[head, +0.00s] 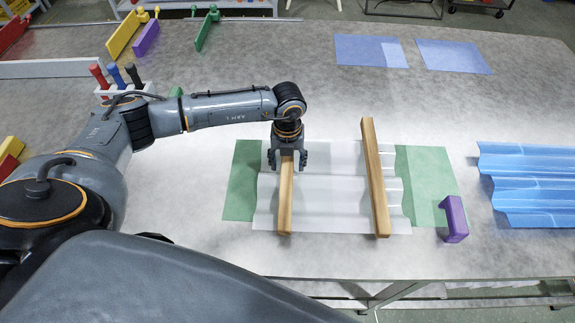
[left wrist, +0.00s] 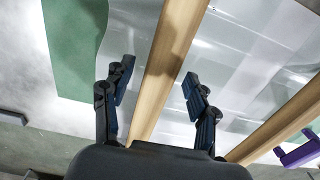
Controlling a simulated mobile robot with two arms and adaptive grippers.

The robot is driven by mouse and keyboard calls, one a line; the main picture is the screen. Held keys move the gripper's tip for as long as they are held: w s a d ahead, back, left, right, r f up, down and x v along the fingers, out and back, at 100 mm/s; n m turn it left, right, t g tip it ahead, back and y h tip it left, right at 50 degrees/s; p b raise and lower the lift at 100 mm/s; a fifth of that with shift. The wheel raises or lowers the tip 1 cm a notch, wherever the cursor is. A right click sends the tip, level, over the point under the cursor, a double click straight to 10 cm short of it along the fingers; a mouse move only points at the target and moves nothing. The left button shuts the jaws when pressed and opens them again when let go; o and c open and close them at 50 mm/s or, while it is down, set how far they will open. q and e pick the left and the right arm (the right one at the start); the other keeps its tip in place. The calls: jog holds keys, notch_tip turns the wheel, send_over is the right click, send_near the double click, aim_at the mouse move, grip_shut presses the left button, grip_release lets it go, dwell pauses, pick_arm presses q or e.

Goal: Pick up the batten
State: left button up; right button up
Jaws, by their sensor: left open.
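Two wooden battens lie across a clear corrugated sheet (head: 330,190). The left batten (head: 286,205) is under my left gripper (head: 288,160), and the right batten (head: 376,180) lies apart to its right. In the left wrist view the left batten (left wrist: 175,60) passes between the two open fingers of my left gripper (left wrist: 158,95), with a gap on each side. The right batten (left wrist: 280,125) shows at the lower right there. The gripper hides part of the left batten's upper half in the head view. My right gripper is not in view.
A green mat (head: 425,170) lies under the sheet. A purple block (head: 453,219) stands at its right, beside a blue corrugated sheet (head: 530,185). Blue flat sheets (head: 370,51) lie at the back. A rack with coloured-handled tools (head: 117,80) stands at the left.

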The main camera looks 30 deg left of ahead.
pick_arm(q)
jog(key=shift+r, duration=0.1)
grip_shut()
